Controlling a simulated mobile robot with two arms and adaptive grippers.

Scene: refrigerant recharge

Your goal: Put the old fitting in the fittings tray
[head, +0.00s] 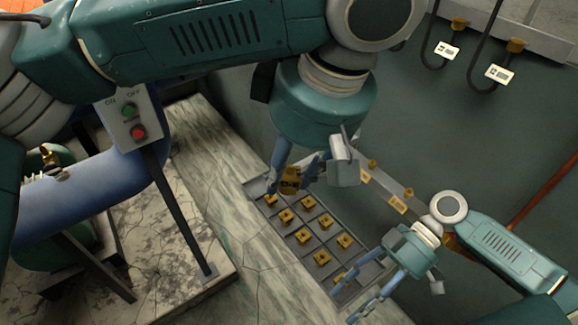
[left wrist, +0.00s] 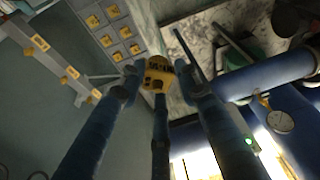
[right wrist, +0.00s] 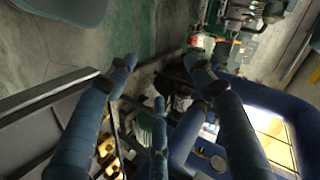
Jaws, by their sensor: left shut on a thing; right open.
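My left gripper (head: 298,172) is shut on a yellow fitting with dark markings, the old fitting (head: 290,182), and holds it above the back end of the fittings tray. The held fitting (left wrist: 158,74) also shows between the blue fingers in the left wrist view. The grey fittings tray (head: 282,240) has compartments with several yellow fittings in them. Whether the held fitting touches the tray cannot be told. My right gripper (head: 372,285) is open and empty near the tray's front right edge; it shows open in the right wrist view too.
A grey post with an ON/OFF button box (head: 128,118) stands left of the tray beside a large blue pipe (head: 95,190). A rail with yellow labelled parts (head: 398,204) runs behind the tray. Hoses with white tags (head: 498,74) hang at the upper right.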

